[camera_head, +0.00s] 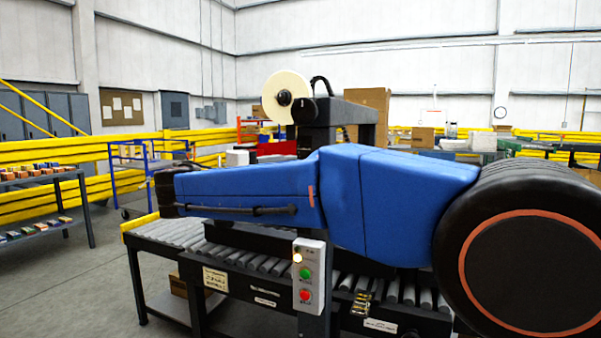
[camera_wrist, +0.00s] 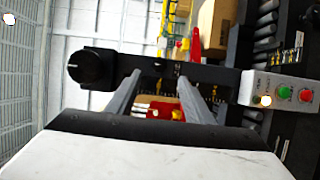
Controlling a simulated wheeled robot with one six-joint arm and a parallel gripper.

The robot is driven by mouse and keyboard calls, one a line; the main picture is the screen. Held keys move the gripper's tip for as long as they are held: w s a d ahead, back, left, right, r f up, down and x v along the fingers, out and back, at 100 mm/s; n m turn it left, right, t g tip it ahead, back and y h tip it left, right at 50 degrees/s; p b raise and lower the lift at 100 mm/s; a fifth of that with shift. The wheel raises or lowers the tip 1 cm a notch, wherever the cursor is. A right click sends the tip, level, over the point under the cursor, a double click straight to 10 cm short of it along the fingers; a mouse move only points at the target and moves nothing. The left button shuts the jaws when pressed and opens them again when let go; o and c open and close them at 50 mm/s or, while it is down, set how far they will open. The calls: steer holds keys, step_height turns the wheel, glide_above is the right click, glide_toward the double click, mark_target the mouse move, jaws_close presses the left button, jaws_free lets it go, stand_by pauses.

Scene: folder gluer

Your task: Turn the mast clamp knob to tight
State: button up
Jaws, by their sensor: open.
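The mast (camera_head: 318,140) is a dark upright post behind my blue arm, which hides part of it. A round black knob (camera_head: 304,111) sits near its top, and I take it for the mast clamp knob. In the wrist view, which is turned sideways, the knob (camera_wrist: 91,67) is left of my fingers, at the end of the dark mast (camera_wrist: 220,78). My gripper (camera_wrist: 159,76) is open, its two grey fingers apart and pointing at the mast, with nothing held between them. The knob lies outside the fingers. I cannot read its setting. My gripper does not show in the head view.
A control box (camera_head: 309,275) with an amber lamp, green button and red button stands on the front of the roller conveyor (camera_head: 180,236). A cream tape roll (camera_head: 285,97) is beside the knob. Yellow railings (camera_head: 85,150) stand behind. A parts shelf (camera_head: 40,180) is at left; floor there is open.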

steer(key=v, duration=0.7)
steer(key=w+d+f+g+y, duration=0.1)
steer(key=d+f+g, duration=0.15)
steer(key=d, duration=0.75)
steer(key=d+f+g, duration=0.2)
steer(key=d+f, duration=0.2)
steer(key=d, duration=0.5)
steer(key=s+d+f+m+g+y, duration=0.1)
steer(key=s+d+f+g+y, duration=0.2)
steer(key=d, duration=0.4)
steer(key=s+d+f+m, duration=0.1)
steer(key=s+d+f, duration=0.2)
steer(key=d+f, duration=0.3)
steer(key=s+d+f+m+g+y, duration=0.2)
steer(key=s+d+f+m+y, duration=0.15)
steer(key=s+d+f, duration=0.7)
steer(key=s+a+f+m+y, duration=0.1)
steer(key=s+f+m+y, duration=0.3)
steer(key=s+f, duration=0.5)
steer(key=s+t, duration=0.1)
steer(key=s, duration=0.2)
steer(key=shift+s, duration=0.25)
